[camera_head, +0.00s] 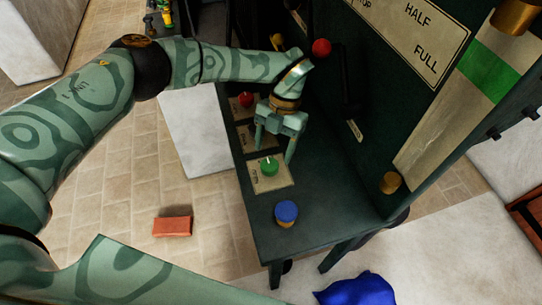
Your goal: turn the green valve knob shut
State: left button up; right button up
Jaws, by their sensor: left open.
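The green valve knob (269,167) sits on a cream label plate (275,181) on the dark green bench top, with a pale line across its top. My left gripper (274,154) points down just above and around the knob, with its two fingers apart. One finger is to the left of the knob and the other to its right. I cannot tell whether either finger touches it. My right gripper is not in view.
A red knob (246,99) stands farther back on the bench (330,190), and a blue knob (286,212) nearer the front. A red ball-ended lever (321,48) rises by the panel behind. A brick (172,226) and blue cloth (358,289) lie below.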

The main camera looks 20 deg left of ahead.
pick_arm(q)
jog(key=v, duration=1.2)
jog(key=shift+f, duration=0.1)
